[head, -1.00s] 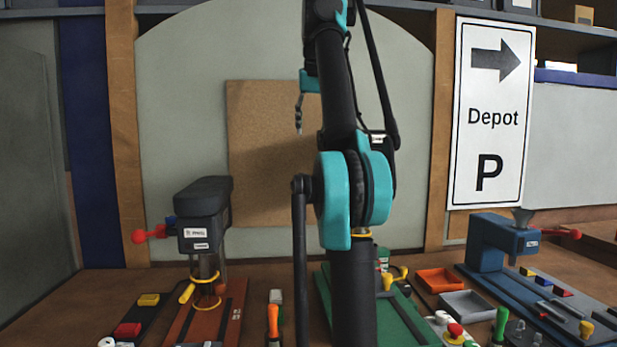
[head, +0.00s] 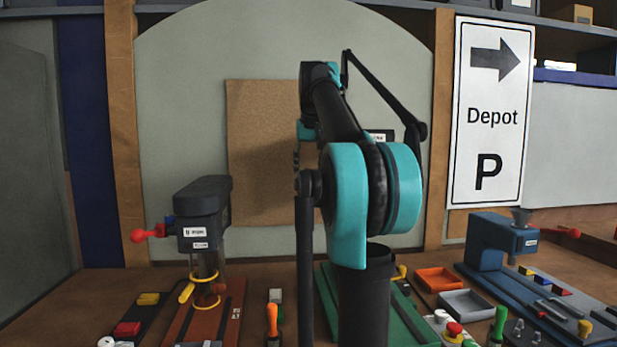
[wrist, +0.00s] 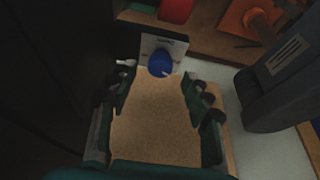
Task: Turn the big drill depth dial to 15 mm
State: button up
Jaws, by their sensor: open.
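In the wrist view a blue round dial (wrist: 160,63) with a pale pointer mark sits on a white plate (wrist: 178,46). Its scale is too small and dark to read. My gripper (wrist: 159,78) is open and empty, its two fingers apart to the left and right of the dial in the picture; I see no contact. In the head view the dark grey drill press (head: 203,205), with white labels and a red-knobbed lever, stands at left on an orange-red base (head: 190,325).
A cork board (head: 250,150) hangs on the back wall; it also shows between my fingers in the wrist view (wrist: 155,125). A blue machine (head: 500,242) stands at right. Orange (head: 438,280) and grey (head: 466,304) trays and a red block (head: 127,329) lie on the bench.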

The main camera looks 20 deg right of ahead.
jog(key=shift+x, duration=1.4)
grip_shut()
jog(key=shift+m, duration=0.4)
jog(key=m, duration=0.1)
jog(key=m+h, duration=0.1)
jog(key=m, duration=0.1)
jog(key=shift+w+a+m+g+h, duration=0.15)
jog(key=shift+a+m+g+h, duration=0.05)
jog(key=shift+m+g+h, duration=0.7)
jog(key=shift+m, duration=1.6)
